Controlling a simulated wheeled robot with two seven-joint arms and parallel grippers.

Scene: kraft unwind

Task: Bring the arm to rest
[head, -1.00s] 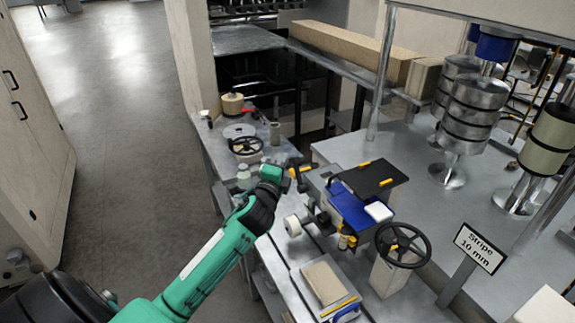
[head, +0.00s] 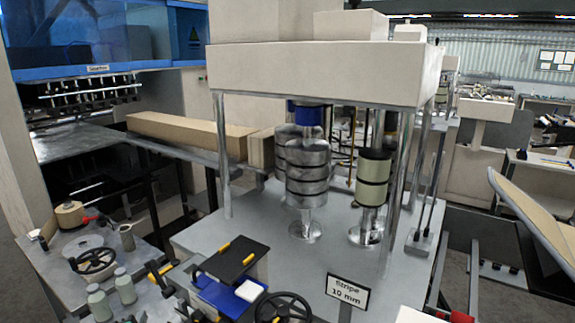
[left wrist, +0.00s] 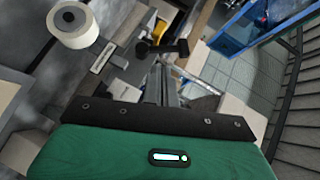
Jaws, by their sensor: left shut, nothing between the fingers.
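The left wrist view shows the green housing (left wrist: 160,155) of my left arm with a dark bar across it. My left gripper (left wrist: 161,82) shows beyond this bar as narrow grey fingers, shut with nothing held. A dark fitting (left wrist: 162,47) shows past the fingers. My left arm and gripper cannot be made out in the head view. My right gripper is in neither view.
In the head view a bench at left carries a black handwheel (head: 93,260) and pale bottles (head: 98,302). A blue tray (head: 222,297), another handwheel (head: 284,308) and a "Stripe 10 mm" sign (head: 347,291) stand in front. Metal rollers (head: 307,178) stand behind.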

